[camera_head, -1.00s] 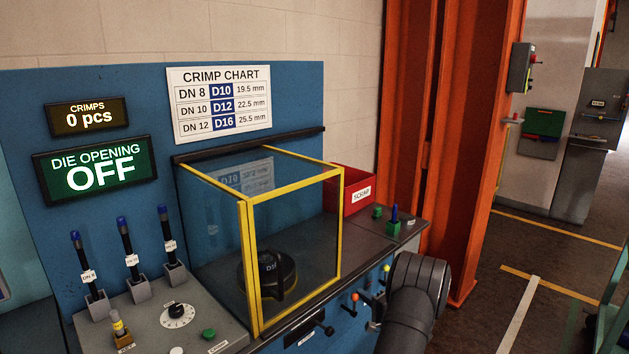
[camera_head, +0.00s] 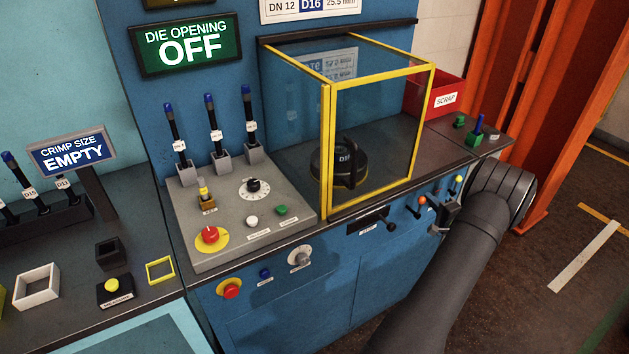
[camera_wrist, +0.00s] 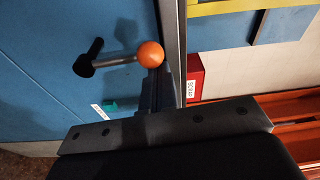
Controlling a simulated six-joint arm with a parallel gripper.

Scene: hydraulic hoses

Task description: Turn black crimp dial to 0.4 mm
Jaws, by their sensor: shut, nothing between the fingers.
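The black crimp dial (camera_head: 253,187) sits on a white scale disc on the sloped grey console, left of the yellow-framed guard. Its scale marks are too small to read here. My gripper (camera_head: 444,214) is far to the right of it, in front of the blue machine face near the ball-ended levers. In the wrist view my gripper (camera_wrist: 163,78) is shut and empty, close beside an orange ball lever (camera_wrist: 150,54). I cannot tell whether they touch. The dial is not in the wrist view. The green display (camera_head: 190,45) reads DIE OPENING OFF.
Close to the dial are a key switch (camera_head: 206,200), a red emergency button (camera_head: 210,236), white and green buttons, and three blue-topped upright tools in holders. The guard (camera_head: 328,150) stands between my gripper and the dial. A grey knob (camera_head: 300,256) is on the front face.

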